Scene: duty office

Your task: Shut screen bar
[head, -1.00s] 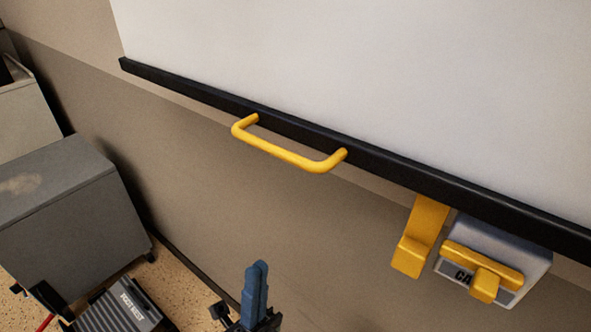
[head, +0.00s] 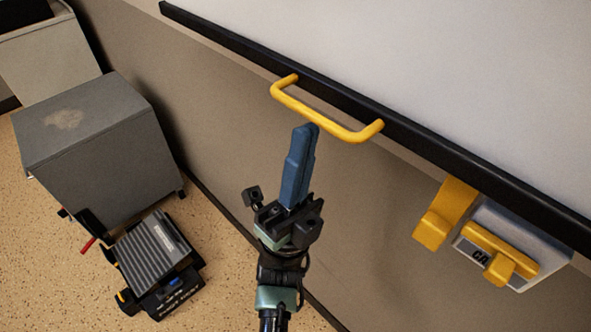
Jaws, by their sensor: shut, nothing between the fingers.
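The screen bar (head: 420,144) is a long black rail along the lower edge of a white screen (head: 450,70). It slopes down to the right in the head view. A yellow U-shaped handle (head: 325,125) sticks out from the bar. My gripper (head: 306,130) has blue fingers pressed together with nothing between them. Its tips show just below the handle in the picture, overlapping or close to its lower edge; I cannot tell whether they touch. The handle is not held.
A yellow hook (head: 444,212) and a grey box with a yellow lever (head: 500,250) are on the wall below the bar at right. A grey cabinet (head: 100,140) and a lighter bin (head: 50,55) stand at left. Speckled floor (head: 60,270) is open at lower left.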

